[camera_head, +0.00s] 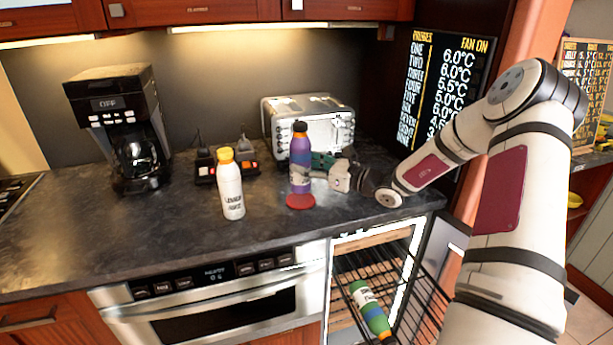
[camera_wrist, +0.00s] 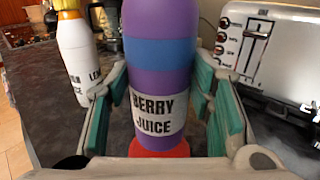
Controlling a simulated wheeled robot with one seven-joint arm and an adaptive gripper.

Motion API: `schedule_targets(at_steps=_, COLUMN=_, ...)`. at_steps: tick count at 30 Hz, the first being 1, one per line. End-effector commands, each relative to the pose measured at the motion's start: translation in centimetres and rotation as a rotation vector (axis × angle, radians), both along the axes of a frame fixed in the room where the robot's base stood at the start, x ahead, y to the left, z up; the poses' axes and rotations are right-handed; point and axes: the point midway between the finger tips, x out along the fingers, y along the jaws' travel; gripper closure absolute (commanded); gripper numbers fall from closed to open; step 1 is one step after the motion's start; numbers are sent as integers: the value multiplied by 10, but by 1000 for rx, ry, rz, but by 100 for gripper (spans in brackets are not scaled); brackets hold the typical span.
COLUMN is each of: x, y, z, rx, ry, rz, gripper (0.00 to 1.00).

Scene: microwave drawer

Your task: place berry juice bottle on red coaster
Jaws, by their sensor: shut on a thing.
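The purple berry juice bottle (camera_head: 300,160) is upright over the red coaster (camera_head: 300,201) on the dark counter. Its label and purple body also show in the wrist view (camera_wrist: 160,60), between my gripper's teal fingers. My gripper (camera_head: 322,168) comes in from the right and is shut on the bottle. In the wrist view red shows directly below the bottle (camera_wrist: 158,148). I cannot tell whether the bottle touches the coaster or is just above it.
A white lemon juice bottle (camera_head: 231,185) stands to the left of the coaster. A silver toaster (camera_head: 307,122) is behind, and a coffee maker (camera_head: 125,130) stands at the left. Below the counter, an open cooler (camera_head: 350,262) holds a green bottle (camera_head: 371,309).

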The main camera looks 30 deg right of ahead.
Motion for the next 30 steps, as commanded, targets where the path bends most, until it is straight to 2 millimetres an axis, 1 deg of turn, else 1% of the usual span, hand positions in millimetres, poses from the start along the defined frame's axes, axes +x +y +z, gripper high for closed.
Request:
schedule_targets(at_steps=2, x=2, y=1, z=0, rx=1, ry=-2, rz=1, gripper=97)
schedule_targets(at_steps=4, x=2, y=1, z=-5, rx=2, ry=-1, rz=0, gripper=97)
schedule_targets(at_steps=9, x=2, y=1, z=-27, rx=3, ry=-1, rz=0, gripper=97)
schedule_targets(at_steps=12, x=2, y=1, z=-35, rx=2, ry=-1, rz=0, gripper=97)
schedule_targets(at_steps=21, x=2, y=1, z=-36, rx=0, ry=-1, rz=1, gripper=97)
schedule_targets(at_steps=22, x=2, y=1, z=-38, rx=0, ry=1, rz=0, gripper=50)
schedule_targets(at_steps=23, x=2, y=1, z=-37, rx=0, ry=1, rz=0, gripper=43)
schedule_targets(at_steps=24, x=2, y=1, z=-37, rx=0, ry=1, rz=0, gripper=34)
schedule_targets(at_steps=25, x=2, y=1, z=-37, rx=0, ry=1, rz=0, gripper=32)
schedule_targets(at_steps=30, x=2, y=1, z=-37, rx=0, ry=1, rz=0, gripper=32)
